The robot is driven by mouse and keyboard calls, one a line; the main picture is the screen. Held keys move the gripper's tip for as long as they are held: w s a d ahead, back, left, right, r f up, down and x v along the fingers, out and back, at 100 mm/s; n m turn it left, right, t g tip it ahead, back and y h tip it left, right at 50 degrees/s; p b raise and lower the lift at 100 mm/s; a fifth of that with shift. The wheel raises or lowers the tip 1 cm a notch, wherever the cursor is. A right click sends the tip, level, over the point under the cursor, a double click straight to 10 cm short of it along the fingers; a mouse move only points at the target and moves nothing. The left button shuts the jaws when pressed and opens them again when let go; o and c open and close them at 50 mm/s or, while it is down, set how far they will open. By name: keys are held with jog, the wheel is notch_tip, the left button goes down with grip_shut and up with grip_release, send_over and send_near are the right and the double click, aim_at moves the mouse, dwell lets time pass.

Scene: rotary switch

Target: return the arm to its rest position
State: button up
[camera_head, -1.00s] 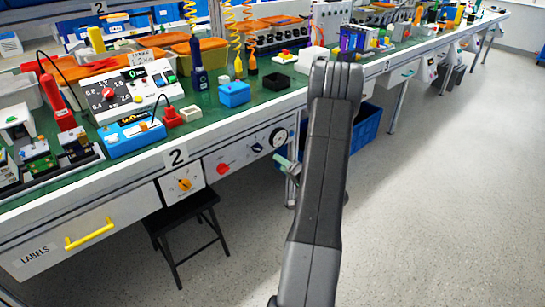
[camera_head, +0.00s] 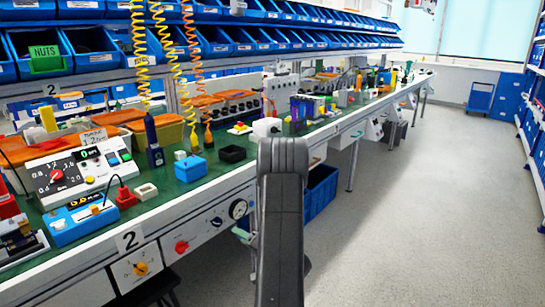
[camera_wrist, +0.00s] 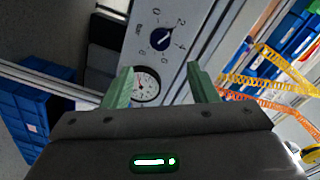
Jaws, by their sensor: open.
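My gripper (camera_wrist: 160,84) is open and empty; its two green fingers stand apart in the wrist view. Beyond them is a panel with a dark rotary knob (camera_wrist: 160,39) ringed by numbers and a round gauge (camera_wrist: 146,86). The fingers look clear of the knob, with the gauge between them in the picture. In the head view, my arm (camera_head: 281,215) rises in the middle, and a green finger (camera_head: 242,235) shows at its left, below the gauge (camera_head: 238,209). The dark knob (camera_head: 217,221) is left of the gauge.
A red knob (camera_head: 181,246) and an orange knob (camera_head: 141,268) sit further left on the bench front. The green bench top (camera_head: 175,188) is crowded with instruments and bins. A blue crate (camera_head: 319,193) stands under the bench. The floor (camera_head: 420,215) at right is clear.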

jog(key=b+x, duration=0.1)
jog(key=x, duration=0.9)
jog(key=shift+w+a, duration=0.1)
jog(key=shift+a, duration=0.1)
jog(key=shift+d, duration=0.1)
jog(key=p, duration=0.2)
send_near(219, 224)
jog(key=b+x, duration=0.2)
jog(key=x, duration=0.6)
jog(key=shift+w+b, duration=0.2)
jog(key=shift+b, duration=0.2)
jog(key=n+b, duration=0.3)
jog(key=n, duration=0.2)
jog(key=shift+s+n+b, duration=0.1)
jog(key=shift+n+b, duration=0.2)
jog(key=shift+n, duration=0.1)
jog(key=n+b, duration=0.3)
jog(key=n, duration=0.2)
jog(key=shift+t, duration=0.3)
jog(key=p+v, duration=0.1)
jog(key=v, duration=0.5)
jog(key=shift+s+d+n, duration=0.2)
jog(key=shift+s+n, duration=0.05)
jog(key=shift+n, duration=0.15)
